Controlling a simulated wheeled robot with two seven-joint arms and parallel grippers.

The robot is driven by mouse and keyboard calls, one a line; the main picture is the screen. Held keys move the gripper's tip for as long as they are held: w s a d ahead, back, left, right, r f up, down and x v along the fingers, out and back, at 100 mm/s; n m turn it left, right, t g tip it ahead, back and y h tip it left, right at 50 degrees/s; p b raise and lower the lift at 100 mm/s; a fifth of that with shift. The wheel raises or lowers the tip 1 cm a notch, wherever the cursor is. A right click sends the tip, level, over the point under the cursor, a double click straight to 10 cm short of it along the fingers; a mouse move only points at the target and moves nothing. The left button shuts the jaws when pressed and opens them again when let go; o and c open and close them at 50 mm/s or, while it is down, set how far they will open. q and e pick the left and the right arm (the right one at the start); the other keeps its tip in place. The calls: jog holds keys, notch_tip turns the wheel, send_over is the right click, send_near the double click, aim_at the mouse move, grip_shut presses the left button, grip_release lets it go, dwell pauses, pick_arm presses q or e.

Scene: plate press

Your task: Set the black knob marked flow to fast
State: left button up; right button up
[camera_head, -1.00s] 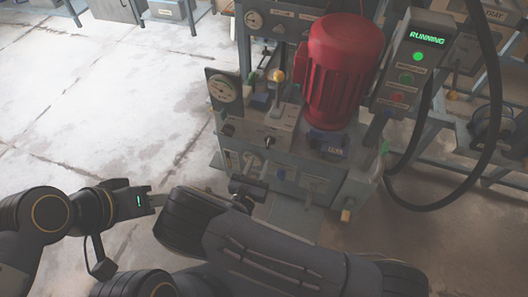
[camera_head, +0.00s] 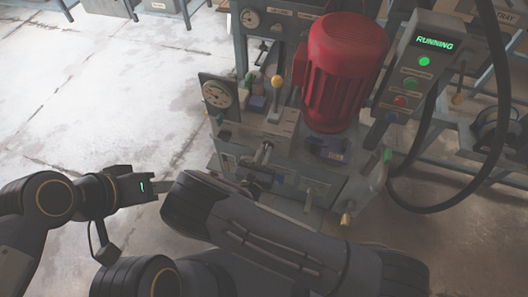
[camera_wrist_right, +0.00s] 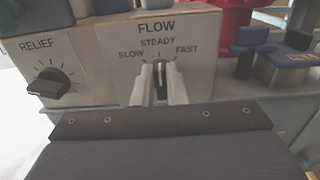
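The black flow knob (camera_wrist_right: 160,70) sits under the label FLOW, with SLOW, STEADY and FAST around it. Its pale pointer line appears to point up toward STEADY. My right gripper (camera_wrist_right: 160,78) has one finger on each side of the knob. I cannot tell whether the fingers touch it. In the head view my right gripper (camera_head: 265,152) is at the front of the control box (camera_head: 285,121) and hides the knob.
A black relief knob (camera_wrist_right: 48,83) is left of the flow knob. A yellow-topped lever (camera_head: 277,82), a gauge (camera_head: 216,95) and a red motor (camera_head: 345,70) stand close by. The control panel display (camera_head: 434,43) reads RUNNING. Open floor lies left.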

grip_shut()
jog(key=shift+m, duration=0.3)
jog(key=shift+s+d+f+m+b, duration=0.15)
jog(key=shift+m+b, duration=0.4)
jog(key=shift+m, duration=0.85)
jog(key=shift+d+m+b, duration=0.2)
jog(key=shift+m+b, duration=0.4)
jog(key=shift+m, duration=0.8)
jog(key=shift+s+d+f+m+b, duration=0.15)
jog(key=shift+m+b, duration=0.4)
jog(key=shift+m, duration=0.85)
jog(key=shift+w, duration=0.1)
jog(key=o, duration=0.5)
grip_release()
jog(key=shift+o, duration=0.2)
